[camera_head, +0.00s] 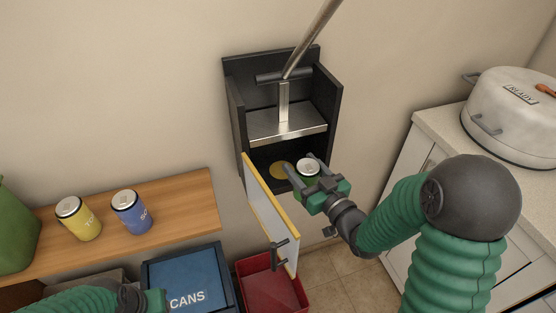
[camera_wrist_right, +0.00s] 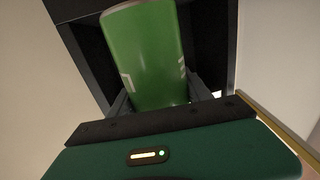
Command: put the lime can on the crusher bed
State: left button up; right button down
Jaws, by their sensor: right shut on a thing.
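The lime can (camera_head: 307,168) is upright between the fingers of my right gripper (camera_head: 304,172), which is shut on it at the open front of the black crusher (camera_head: 235,105). In the right wrist view the green can (camera_wrist_right: 148,55) stands between both fingers, with dark crusher walls behind it. A yellow round spot (camera_head: 281,170) marks the dark crusher bed (camera_head: 262,155), just left of the can. I cannot tell whether the can touches the bed. My left gripper (camera_head: 155,300) is low at the left, its fingers not clearly visible.
The metal press plate (camera_head: 287,132) is raised above the can, and its lever (camera_head: 312,38) points up. The crusher door (camera_head: 268,212) hangs open at the left. A yellow can (camera_head: 78,220) and a blue can (camera_head: 131,213) stand on the wooden shelf (camera_head: 180,200). Blue (camera_head: 190,275) and red (camera_head: 270,290) bins sit below.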

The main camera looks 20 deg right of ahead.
jog(key=x, duration=0.8)
jog(key=f+x, duration=0.1)
jog(key=x, duration=0.3)
jog(key=shift+w+a, duration=0.15)
jog(key=shift+f, duration=0.3)
jog(key=c, duration=0.7)
grip_release()
jog(key=shift+c, duration=0.2)
jog(key=shift+r, duration=0.1)
jog(key=v, duration=1.2)
